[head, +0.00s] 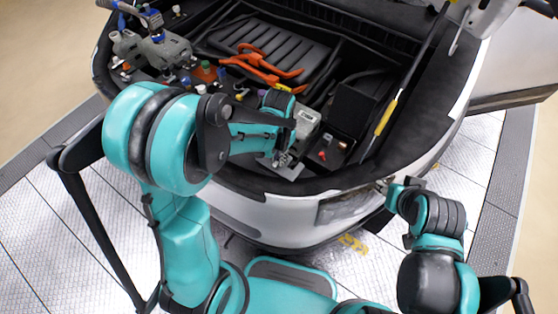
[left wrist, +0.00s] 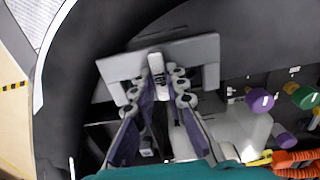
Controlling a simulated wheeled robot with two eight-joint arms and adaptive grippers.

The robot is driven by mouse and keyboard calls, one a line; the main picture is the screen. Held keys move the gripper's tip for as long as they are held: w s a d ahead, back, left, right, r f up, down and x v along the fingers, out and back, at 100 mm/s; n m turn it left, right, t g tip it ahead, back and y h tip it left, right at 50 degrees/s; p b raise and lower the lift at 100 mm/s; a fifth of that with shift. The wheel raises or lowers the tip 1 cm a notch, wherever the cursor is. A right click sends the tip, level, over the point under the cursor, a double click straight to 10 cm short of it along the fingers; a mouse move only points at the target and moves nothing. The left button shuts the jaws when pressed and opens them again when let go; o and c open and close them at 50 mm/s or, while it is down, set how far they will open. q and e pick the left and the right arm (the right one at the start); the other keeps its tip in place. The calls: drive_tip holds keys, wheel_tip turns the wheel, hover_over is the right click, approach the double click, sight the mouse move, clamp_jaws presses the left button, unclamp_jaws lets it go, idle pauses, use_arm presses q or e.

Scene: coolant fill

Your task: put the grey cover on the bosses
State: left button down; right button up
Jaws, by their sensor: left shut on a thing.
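My left gripper (left wrist: 158,86) is shut on that rib, a finger on each side. In the head view my left gripper (head: 282,158) is over the front edge of the open bay, and the cover is mostly hidden there. I cannot make out the bosses, nor whether the cover touches anything beneath. My right gripper (head: 385,187) is outside the car by the front bumper; its fingers are too small to read.
Orange cables (head: 262,68) cross the bay behind my left gripper. A grey machine (head: 152,50) with several caps is at the bay's left. A black open box (head: 352,106) and a yellow-banded strut (head: 386,116) are at the right. Purple (left wrist: 259,100) and green caps sit beside the cover.

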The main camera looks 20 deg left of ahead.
use_arm(q)
drive_tip(key=shift+f, duration=0.75)
drive_tip(key=c, duration=1.5)
unclamp_jaws()
drive_tip(key=shift+f, duration=0.1)
drive_tip(key=shift+c, duration=0.2)
